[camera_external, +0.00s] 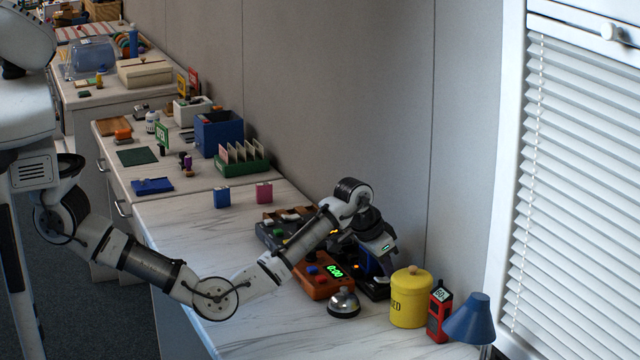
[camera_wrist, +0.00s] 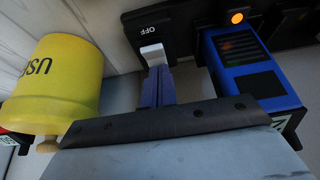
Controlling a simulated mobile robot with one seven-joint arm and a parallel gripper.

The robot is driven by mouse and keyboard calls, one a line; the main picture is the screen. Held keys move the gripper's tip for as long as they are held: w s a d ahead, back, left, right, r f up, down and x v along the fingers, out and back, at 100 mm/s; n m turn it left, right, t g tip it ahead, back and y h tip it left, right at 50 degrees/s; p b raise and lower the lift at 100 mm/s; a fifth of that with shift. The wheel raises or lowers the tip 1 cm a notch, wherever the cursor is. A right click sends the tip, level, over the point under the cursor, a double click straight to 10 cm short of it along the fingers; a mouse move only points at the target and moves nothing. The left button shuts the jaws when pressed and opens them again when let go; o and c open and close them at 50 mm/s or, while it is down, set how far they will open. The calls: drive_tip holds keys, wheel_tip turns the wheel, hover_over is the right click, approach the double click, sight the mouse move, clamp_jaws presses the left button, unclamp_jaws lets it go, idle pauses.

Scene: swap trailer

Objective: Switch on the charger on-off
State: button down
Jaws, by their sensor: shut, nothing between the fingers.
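The charger (camera_wrist: 180,37) is a black unit, seen close in the wrist view, with a white rocker switch (camera_wrist: 152,53) beside a label that reads OFF. A blue battery block (camera_wrist: 250,68) sits in it next to a small orange light (camera_wrist: 237,17) that glows. My gripper (camera_wrist: 156,70) is shut and empty, its blue-grey fingertips right at the lower edge of the white switch. I cannot tell whether they touch it. In the external view the charger (camera_external: 377,291) is mostly hidden by my wrist and gripper, which point down over it.
A yellow canister (camera_external: 409,300) stands to the right of the charger; it is close by in the wrist view (camera_wrist: 55,85). An orange timer (camera_external: 318,287) and a silver bell (camera_external: 344,303) are in front. A red handheld device (camera_external: 438,315) and blue lamp (camera_external: 469,320) stand farther right.

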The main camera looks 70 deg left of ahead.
drive_tip(key=shift+s, duration=0.15)
drive_tip(key=shift+s+p, duration=0.45)
drive_tip(key=shift+s, duration=0.25)
drive_tip(key=shift+r, duration=0.1)
drive_tip(key=shift+r+p, duration=0.25)
drive_tip(key=shift+p, duration=0.15)
drive_tip(key=p+v, duration=0.3)
drive_tip(key=shift+w+r, duration=0.1)
drive_tip(key=shift+r, duration=0.25)
drive_tip(key=b+v, duration=0.2)
drive_tip(key=v, duration=0.8)
drive_tip(key=shift+f, duration=0.15)
